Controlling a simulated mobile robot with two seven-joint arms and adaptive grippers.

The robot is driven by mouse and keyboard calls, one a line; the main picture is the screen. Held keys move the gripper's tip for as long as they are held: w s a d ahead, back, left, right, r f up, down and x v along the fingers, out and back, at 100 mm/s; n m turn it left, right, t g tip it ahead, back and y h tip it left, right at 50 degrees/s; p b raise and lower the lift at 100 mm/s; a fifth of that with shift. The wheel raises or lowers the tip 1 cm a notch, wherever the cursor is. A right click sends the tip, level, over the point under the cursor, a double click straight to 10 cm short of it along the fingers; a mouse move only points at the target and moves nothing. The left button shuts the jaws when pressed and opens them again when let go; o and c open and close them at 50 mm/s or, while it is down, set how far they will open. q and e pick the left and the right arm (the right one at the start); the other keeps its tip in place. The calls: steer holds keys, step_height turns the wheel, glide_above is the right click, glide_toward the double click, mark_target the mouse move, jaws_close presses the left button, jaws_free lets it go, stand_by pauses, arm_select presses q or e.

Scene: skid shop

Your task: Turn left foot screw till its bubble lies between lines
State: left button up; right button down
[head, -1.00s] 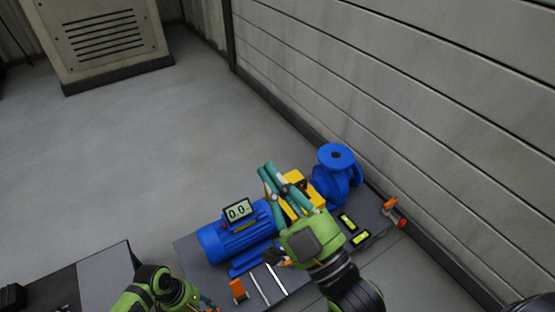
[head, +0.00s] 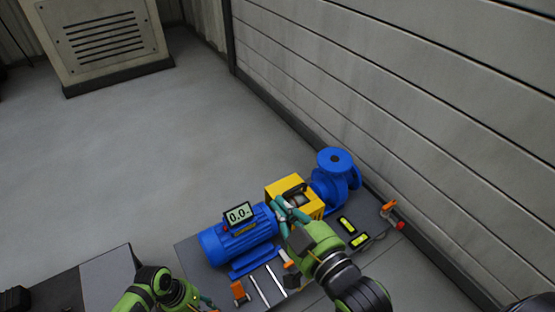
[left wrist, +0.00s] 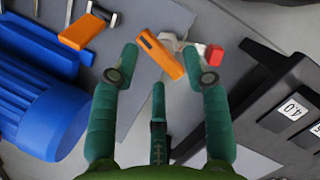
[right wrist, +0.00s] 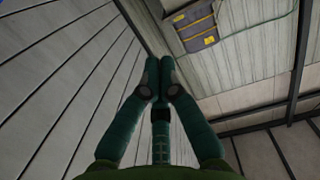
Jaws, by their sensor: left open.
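The left foot screw has an orange handle (head: 239,292) at the skid's near left corner. In the left wrist view its orange bar (left wrist: 160,56) lies between the spread fingertips, with a red end (left wrist: 214,56) beyond. My left gripper (left wrist: 163,65) is open; I see no clear contact. In the head view it is mostly cut off at the bottom. Two yellow-green level vials, one upper (head: 347,225) and one lower (head: 360,240), sit right of my right gripper; their bubbles are too small to read. My right gripper (head: 284,207) is shut and empty by the yellow guard.
The skid carries a blue motor (head: 236,243) with a display, a yellow coupling guard (head: 310,205) and a blue pump (head: 335,177). Another orange handle (head: 390,206) is at the right end. A dark case marked 4.0 (left wrist: 290,110) stands right of my left gripper. Floor behind is clear.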

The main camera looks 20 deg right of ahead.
arm_select(q)
steer(key=shift+r+p, duration=0.5)
steer(key=shift+p, duration=0.05)
steer(key=shift+r+p, duration=0.7)
steer(key=shift+p, duration=0.15)
steer(key=shift+r+p, duration=0.35)
steer(key=shift+p, duration=0.1)
steer(key=shift+r+p, duration=0.4)
steer(key=shift+p, duration=0.1)
arm_select(e)
steer(key=s+d+f+g+h, duration=0.2)
steer(key=s+d+f+g, duration=0.2)
steer(key=f, duration=0.5)
steer(key=s+d+f+m+g+h, duration=0.1)
steer(key=s+d+f+g+h, duration=0.1)
steer(key=s+f+g, duration=0.6)
steer(key=shift+s+d+f+m+g, duration=0.35)
steer(key=shift+s+d+f, duration=0.2)
steer(key=shift+s+d, duration=0.35)
